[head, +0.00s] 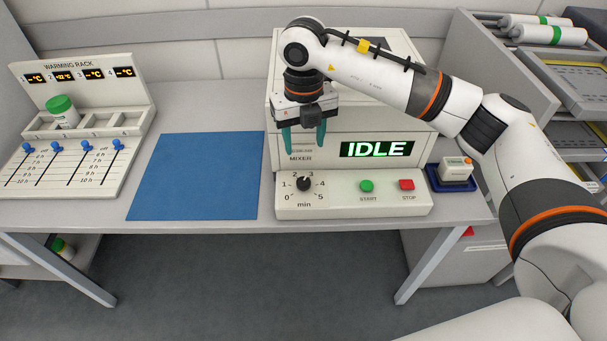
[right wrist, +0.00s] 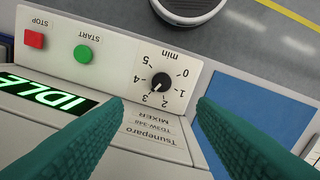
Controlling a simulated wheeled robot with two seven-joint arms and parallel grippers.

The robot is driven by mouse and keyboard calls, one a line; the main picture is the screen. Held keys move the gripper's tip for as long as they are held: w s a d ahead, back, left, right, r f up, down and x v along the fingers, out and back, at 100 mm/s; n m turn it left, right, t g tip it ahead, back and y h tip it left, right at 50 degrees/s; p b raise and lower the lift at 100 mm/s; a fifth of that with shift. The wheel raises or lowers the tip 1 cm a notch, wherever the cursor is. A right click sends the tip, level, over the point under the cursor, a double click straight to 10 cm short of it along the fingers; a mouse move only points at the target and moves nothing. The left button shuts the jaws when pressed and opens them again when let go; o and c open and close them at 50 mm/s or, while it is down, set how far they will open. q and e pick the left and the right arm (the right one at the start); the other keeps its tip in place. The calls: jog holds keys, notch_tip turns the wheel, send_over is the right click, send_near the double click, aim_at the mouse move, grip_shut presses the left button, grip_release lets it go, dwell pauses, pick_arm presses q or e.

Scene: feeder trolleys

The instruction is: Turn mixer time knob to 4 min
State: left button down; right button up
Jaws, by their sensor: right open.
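The mixer (head: 345,110) stands at the back of the bench, with its display reading IDLE. Its time knob (head: 303,184) is a small black dial on the front panel, marked 0 to 5 min. It also shows in the right wrist view (right wrist: 160,82), where its white mark seems to point towards 3. My right gripper (head: 304,146) is open and empty, its teal fingers pointing down above the knob. In the right wrist view the fingertips lie to either side of the knob, apart from it. My left gripper is not in view.
A green START button (head: 366,186) and a red STOP button (head: 407,184) sit right of the knob. A blue mat (head: 195,176) lies left of the mixer. The warming rack (head: 85,100) is at the far left. A blue tray (head: 452,181) holds a small container at the right.

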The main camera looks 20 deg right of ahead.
aim_at(304, 181)
notch_tip(304, 181, down, 11)
jog(key=shift+a+f+p, duration=0.1)
jog(key=shift+f+p, duration=0.05)
jog(key=shift+p, duration=0.2)
jog(key=c, duration=1)
jog(key=shift+o, duration=0.2)
jog(key=shift+m, duration=0.4)
jog(key=m, duration=0.3)
jog(key=shift+m+b, duration=0.3)
jog(key=shift+m, duration=0.1)
jog(key=m, duration=0.4)
jog(key=shift+m, duration=0.4)
